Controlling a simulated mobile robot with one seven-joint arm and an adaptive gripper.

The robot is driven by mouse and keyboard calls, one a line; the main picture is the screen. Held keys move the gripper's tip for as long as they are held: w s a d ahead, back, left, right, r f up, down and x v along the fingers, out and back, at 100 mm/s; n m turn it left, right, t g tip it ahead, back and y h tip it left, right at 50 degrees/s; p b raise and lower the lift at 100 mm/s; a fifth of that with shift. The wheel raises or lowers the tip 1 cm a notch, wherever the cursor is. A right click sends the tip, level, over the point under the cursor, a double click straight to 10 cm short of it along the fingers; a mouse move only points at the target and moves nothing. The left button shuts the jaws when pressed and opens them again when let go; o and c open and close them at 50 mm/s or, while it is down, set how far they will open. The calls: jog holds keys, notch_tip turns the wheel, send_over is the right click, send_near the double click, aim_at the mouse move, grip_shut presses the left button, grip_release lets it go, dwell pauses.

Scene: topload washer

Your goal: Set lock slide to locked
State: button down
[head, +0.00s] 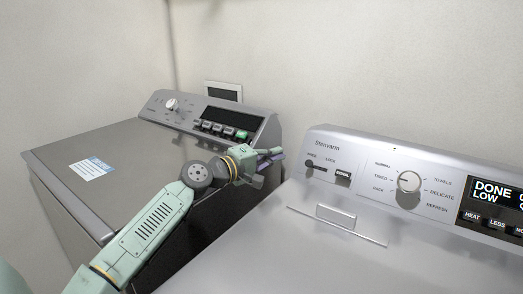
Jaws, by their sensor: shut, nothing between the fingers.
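The lock slide (311,164) is a small dark knob on a short slot, at the left end of the right machine's control panel (350,146). Small lettering stands above the slot, with what looks like "LOCK" over its right part. The knob appears to sit at the left end of the slot, though it is small in the picture. My gripper (272,157) is shut and empty. In the picture it is just left of the panel's left end, apart from the slide, in front of the left machine's panel corner.
A dark button (343,175) sits right of the slide, then a round dial (408,181) and a lit display (493,192). A recessed handle (336,215) is on the right machine's lid. The left machine (110,165) has its own knob and buttons. A gap separates the machines.

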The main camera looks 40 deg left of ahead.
aim_at(310, 164)
jog(key=w+d+p, duration=0.2)
jog(key=d, duration=0.1)
jog(key=shift+f, duration=0.1)
jog(key=shift+d, duration=0.3)
jog(key=shift+w+d+f, duration=0.1)
jog(key=shift+d+f, duration=0.2)
jog(key=shift+f, duration=0.05)
jog(key=shift+d, duration=0.1)
